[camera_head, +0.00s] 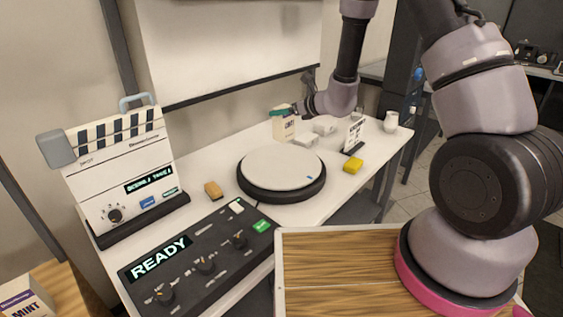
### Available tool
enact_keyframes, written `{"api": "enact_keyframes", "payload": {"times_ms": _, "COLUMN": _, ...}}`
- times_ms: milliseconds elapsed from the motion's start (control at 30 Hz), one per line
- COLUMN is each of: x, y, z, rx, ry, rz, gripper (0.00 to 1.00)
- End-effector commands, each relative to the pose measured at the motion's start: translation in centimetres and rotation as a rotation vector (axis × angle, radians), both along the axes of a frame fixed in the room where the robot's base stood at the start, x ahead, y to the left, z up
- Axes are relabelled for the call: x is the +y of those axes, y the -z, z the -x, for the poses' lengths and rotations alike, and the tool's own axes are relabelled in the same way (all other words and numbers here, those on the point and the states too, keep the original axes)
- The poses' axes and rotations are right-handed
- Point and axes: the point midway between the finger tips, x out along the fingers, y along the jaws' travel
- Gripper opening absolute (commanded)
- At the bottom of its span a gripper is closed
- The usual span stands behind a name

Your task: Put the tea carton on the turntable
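A small cream carton (284,128) with printed dark lettering and a green band near its top stands upright at the back of the white table. Its lettering is too small to read surely. The turntable (281,167) is a round light disc on a black base, in front of the carton and empty. My gripper (296,108) reaches in from the right at the carton's top and seems to touch it. The fingers are small and partly hidden, so I cannot tell whether they are closed on it.
Another carton marked MINT (28,300) stands at the lower left.

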Motion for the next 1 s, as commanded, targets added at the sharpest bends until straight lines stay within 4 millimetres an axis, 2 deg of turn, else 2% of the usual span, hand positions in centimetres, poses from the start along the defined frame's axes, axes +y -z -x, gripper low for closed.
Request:
{"api": "enact_keyframes", "payload": {"times_ms": 100, "x": 0.9, "y": 1.6, "z": 0.1, "rx": 0.003, "ry": -0.015, "rz": 0.000, "gripper": 0.00}}
{"api": "enact_keyframes", "payload": {"times_ms": 267, "x": 0.9, "y": 4.5, "z": 0.1, "rx": 0.003, "ry": -0.015, "rz": 0.000, "gripper": 0.00}}
{"api": "enact_keyframes", "payload": {"times_ms": 467, "x": 0.9, "y": 6.4, "z": 0.1, "rx": 0.001, "ry": -0.015, "rz": -0.001, "gripper": 0.00}}
{"api": "enact_keyframes", "payload": {"times_ms": 667, "x": 0.9, "y": 9.4, "z": 0.1, "rx": 0.002, "ry": -0.014, "rz": 0.000, "gripper": 0.00}}
{"api": "enact_keyframes", "payload": {"times_ms": 1000, "x": 0.9, "y": 10.0, "z": 0.1, "rx": -0.002, "ry": -0.014, "rz": -0.001, "gripper": 0.00}}
